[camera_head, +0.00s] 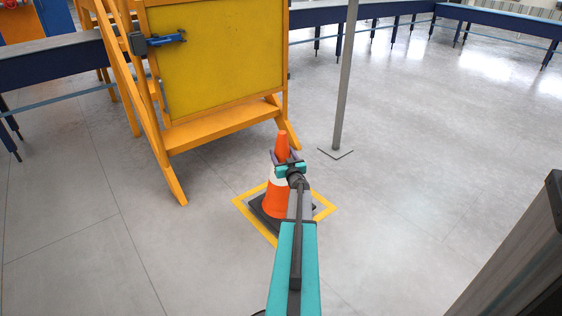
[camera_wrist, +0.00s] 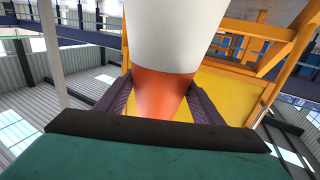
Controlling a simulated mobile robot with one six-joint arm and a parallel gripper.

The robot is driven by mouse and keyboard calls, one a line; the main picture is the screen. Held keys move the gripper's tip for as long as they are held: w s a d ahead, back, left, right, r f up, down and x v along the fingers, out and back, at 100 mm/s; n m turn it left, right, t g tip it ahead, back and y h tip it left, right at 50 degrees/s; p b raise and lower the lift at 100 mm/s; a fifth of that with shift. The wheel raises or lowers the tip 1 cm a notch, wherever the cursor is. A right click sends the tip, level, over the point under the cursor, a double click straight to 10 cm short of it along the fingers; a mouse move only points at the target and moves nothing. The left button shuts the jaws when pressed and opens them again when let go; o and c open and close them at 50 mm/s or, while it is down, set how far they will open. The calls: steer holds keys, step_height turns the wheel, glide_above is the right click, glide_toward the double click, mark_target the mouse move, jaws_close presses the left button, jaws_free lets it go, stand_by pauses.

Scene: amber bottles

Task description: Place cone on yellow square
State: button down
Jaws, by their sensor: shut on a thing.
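An orange traffic cone (camera_head: 275,203) with a white band and a dark square base stands upright inside a yellow square outline (camera_head: 324,210) on the floor. My gripper (camera_head: 289,161) is at the cone's upper part, and my arm hides part of the cone and the square. In the wrist view my gripper's two dark fingers (camera_wrist: 161,103) are on either side of the cone (camera_wrist: 162,88), shut on its orange part near the tip. The base looks within the outline; whether it touches the floor is hard to tell.
An orange stand with steps and a yellow panel (camera_head: 215,60) is just behind the square. A thin grey post (camera_head: 343,85) on a flat foot stands to its right. Dark blue tables (camera_head: 62,62) line the back. A grey and black structure (camera_head: 520,255) is at right. Floor at left and right is clear.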

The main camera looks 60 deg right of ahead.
steer(key=shift+f+b, duration=0.65)
steer(key=shift+f, duration=0.35)
steer(key=c, duration=0.5)
jaws_free()
steer(key=shift+f, duration=0.15)
steer(key=shift+s+a, duration=0.1)
steer(key=shift+p+v, duration=0.45)
steer(key=shift+v, duration=0.45)
steer(key=p+v, duration=0.3)
steer(key=v, duration=0.7)
